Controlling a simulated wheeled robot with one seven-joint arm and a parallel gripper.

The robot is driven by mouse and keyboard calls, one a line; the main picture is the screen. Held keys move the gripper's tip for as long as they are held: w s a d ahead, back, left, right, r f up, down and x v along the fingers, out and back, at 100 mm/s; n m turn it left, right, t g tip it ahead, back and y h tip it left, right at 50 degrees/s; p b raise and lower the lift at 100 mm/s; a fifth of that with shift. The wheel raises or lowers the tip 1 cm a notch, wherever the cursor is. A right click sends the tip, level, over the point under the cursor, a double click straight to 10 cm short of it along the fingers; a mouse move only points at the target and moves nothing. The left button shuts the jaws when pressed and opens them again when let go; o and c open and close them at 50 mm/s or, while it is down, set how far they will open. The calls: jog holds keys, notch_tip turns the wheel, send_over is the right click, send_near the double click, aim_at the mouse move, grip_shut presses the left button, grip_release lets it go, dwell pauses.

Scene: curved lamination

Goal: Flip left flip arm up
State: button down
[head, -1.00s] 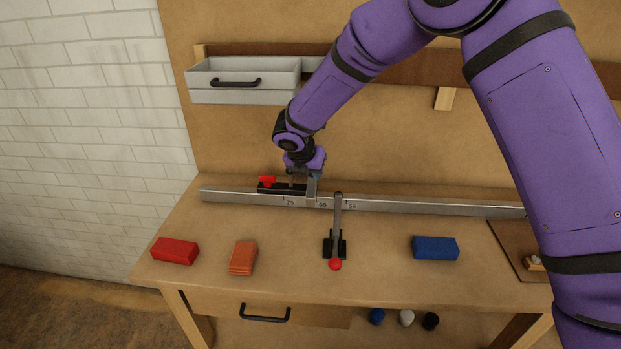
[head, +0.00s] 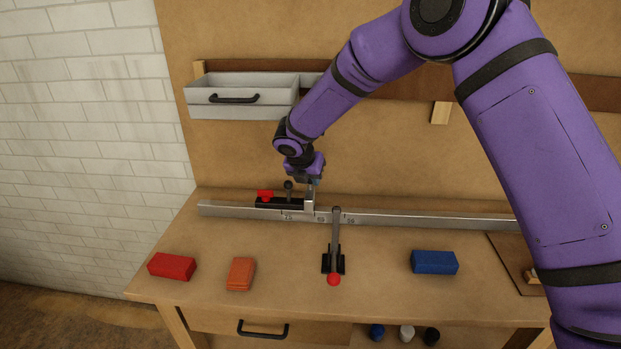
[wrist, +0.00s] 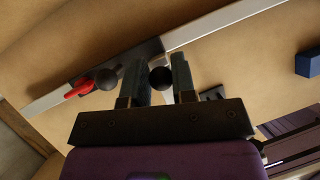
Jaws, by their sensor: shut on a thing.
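The left flip arm (head: 309,201) is the silver upright piece at the right end of the black stop body (head: 280,202) on the metal rail. My gripper (head: 314,184) is at the top of this piece, shut on it; the exact contact is hard to see. In the wrist view my two fingers (wrist: 160,72) stand with a gap between them, and a black ball shows in that gap.
The rail (head: 430,219) runs along the back of the table. A clamp (head: 335,240) with a red ball stands in front, its rod reaching the rail. Red (head: 172,266), orange (head: 241,273) and blue (head: 435,262) blocks lie on the table. A grey drawer box (head: 243,95) hangs behind.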

jog(key=c, duration=0.9)
grip_release()
jog(key=shift+a, duration=0.1)
jog(key=shift+c, duration=0.2)
jog(key=v, duration=0.7)
jog(key=shift+r, duration=0.15)
jog(key=shift+s+a, duration=0.1)
jog(key=shift+s, duration=0.05)
